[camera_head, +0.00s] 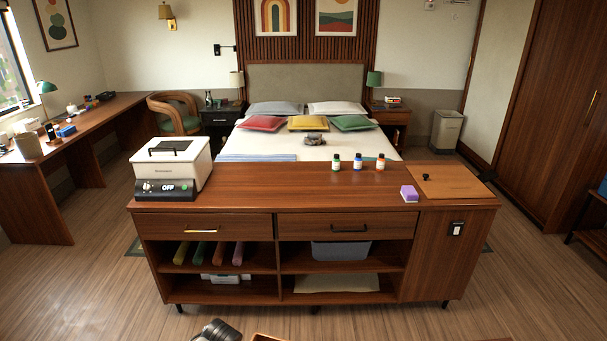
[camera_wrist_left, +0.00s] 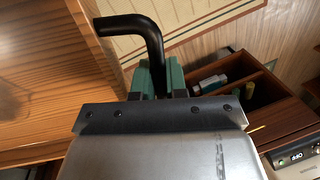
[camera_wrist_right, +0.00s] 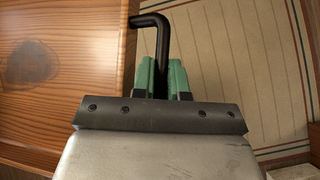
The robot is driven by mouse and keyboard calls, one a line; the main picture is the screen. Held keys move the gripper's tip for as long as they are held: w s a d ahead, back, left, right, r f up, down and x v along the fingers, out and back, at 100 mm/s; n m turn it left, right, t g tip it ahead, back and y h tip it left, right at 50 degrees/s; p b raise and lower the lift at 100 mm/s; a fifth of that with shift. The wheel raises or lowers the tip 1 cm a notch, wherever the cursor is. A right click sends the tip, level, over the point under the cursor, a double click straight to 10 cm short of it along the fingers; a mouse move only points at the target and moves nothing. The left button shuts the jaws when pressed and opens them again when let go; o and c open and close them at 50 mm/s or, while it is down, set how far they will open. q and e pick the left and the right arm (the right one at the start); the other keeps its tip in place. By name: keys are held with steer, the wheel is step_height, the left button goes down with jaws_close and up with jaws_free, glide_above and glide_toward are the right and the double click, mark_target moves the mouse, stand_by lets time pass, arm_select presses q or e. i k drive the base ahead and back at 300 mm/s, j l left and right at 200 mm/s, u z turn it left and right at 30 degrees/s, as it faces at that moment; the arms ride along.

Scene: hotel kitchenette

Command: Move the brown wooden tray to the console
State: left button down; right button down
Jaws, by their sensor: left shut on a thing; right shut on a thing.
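The brown wooden tray fills the left of the left wrist view (camera_wrist_left: 40,85) and of the right wrist view (camera_wrist_right: 55,70), with a dark knot in its wood. My left gripper (camera_wrist_left: 160,85) is shut on a bent black handle (camera_wrist_left: 135,25) at the tray's end. My right gripper (camera_wrist_right: 161,80) is shut on a matching black handle (camera_wrist_right: 150,20) at the other end. The console (camera_head: 290,182) stands ahead in the head view. In that view only a thin wooden edge shows at the bottom, and most of the tray is out of frame.
The console top carries a white appliance (camera_head: 172,165) at left, several small bottles (camera_head: 358,162) at the back, a purple sponge (camera_head: 409,193) and a wooden board (camera_head: 447,182) at right. Its front middle is clear. A striped rug (camera_wrist_right: 235,65) lies below.

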mark_target(267, 183)
steer(key=i+j, duration=0.35)
steer(key=i, duration=0.2)
steer(key=i+j, duration=0.35)
steer(key=i, duration=0.25)
